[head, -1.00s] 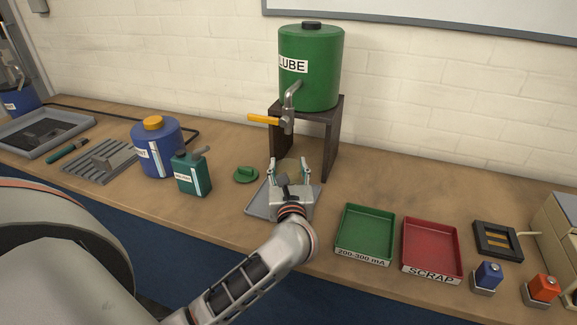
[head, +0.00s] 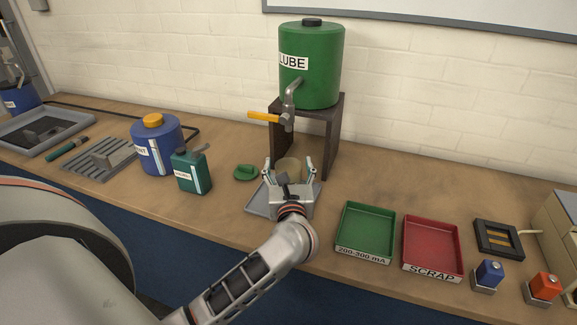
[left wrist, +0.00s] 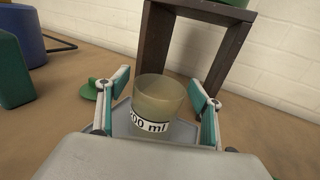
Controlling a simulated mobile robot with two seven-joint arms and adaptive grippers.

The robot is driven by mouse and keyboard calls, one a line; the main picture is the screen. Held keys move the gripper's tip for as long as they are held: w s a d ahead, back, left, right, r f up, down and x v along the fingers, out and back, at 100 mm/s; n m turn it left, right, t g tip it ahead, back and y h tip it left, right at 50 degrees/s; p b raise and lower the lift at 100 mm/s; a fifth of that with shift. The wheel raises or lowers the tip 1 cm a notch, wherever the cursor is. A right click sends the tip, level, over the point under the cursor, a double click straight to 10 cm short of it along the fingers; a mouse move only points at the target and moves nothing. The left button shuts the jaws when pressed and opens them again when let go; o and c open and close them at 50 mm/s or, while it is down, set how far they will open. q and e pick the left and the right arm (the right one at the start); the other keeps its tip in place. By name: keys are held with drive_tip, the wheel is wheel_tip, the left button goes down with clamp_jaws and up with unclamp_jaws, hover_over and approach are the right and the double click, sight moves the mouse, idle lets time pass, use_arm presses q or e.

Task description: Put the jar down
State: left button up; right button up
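The jar (left wrist: 158,100) is a translucent, yellowish cup with a white label ending in "00 ml". It stands upright on a grey tray (head: 258,203) below the tap of the green LUBE tank (head: 311,75). It also shows in the head view (head: 288,169), partly hidden by my gripper. My left gripper (head: 289,167) has its fingers spread on both sides of the jar. In the left wrist view the open fingers (left wrist: 160,100) show gaps to the jar's sides. A green lid (head: 246,173) lies on the bench left of the tray. My right gripper is not in view.
A dark stand (head: 334,135) holds the tank behind the jar. A green bottle (head: 192,172) and a blue container (head: 156,150) stand to the left. A green tray (head: 366,225) and a red SCRAP tray (head: 432,240) sit to the right.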

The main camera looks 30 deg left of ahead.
use_arm(q)
drive_tip(key=v, duration=1.2)
clamp_jaws()
idle(0.3)
idle(1.0)
